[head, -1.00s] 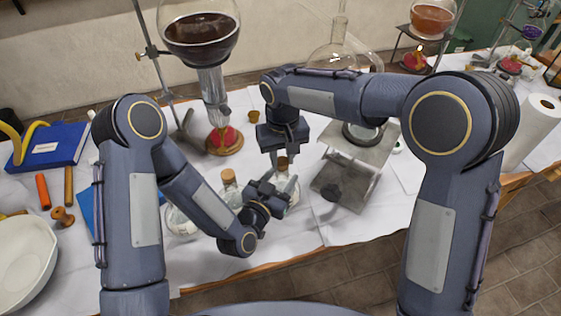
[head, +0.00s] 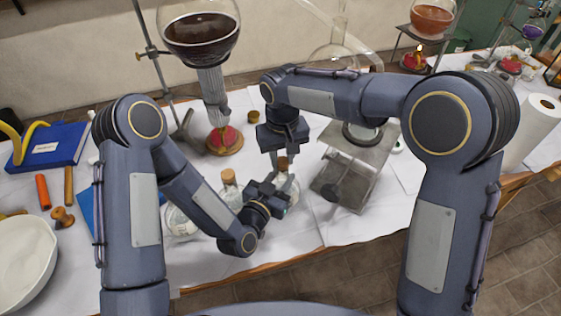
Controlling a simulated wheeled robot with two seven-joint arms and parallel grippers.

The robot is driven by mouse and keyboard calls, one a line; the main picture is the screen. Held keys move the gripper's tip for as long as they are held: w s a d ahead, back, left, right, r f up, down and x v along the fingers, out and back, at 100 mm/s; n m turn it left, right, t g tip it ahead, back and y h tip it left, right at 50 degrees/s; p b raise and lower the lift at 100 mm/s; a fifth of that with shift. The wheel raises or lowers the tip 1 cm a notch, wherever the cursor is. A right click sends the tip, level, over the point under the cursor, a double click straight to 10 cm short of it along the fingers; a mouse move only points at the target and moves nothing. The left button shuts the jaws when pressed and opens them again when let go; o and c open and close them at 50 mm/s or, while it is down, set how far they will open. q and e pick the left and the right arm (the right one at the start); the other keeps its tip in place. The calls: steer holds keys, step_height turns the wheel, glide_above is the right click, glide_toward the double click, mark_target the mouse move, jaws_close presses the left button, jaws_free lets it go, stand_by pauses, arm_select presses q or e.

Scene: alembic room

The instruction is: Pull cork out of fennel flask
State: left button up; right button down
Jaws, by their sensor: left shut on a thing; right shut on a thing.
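A small glass flask (head: 293,192) stands on the white-covered table, partly hidden by my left gripper. Its brown cork (head: 282,163) is at the top of its neck; I cannot tell whether it is still seated. My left gripper (head: 279,184) comes in from the lower left and is shut on the flask at its neck. My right gripper (head: 282,156) points down from above and is shut on the cork. No label is readable, so I cannot confirm which flask is the fennel one.
Another corked flask (head: 230,192) stands just left of my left gripper, with a round glass vessel (head: 180,222) beside it. A metal stand (head: 345,185) is close on the right. A burner (head: 224,140) under a dark-filled globe (head: 200,38) stands behind. The front table edge is near.

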mark_target(282, 160)
steer(key=shift+r, duration=0.1)
steer(key=shift+r, duration=2.15)
arm_select(q)
steer(key=o, duration=1)
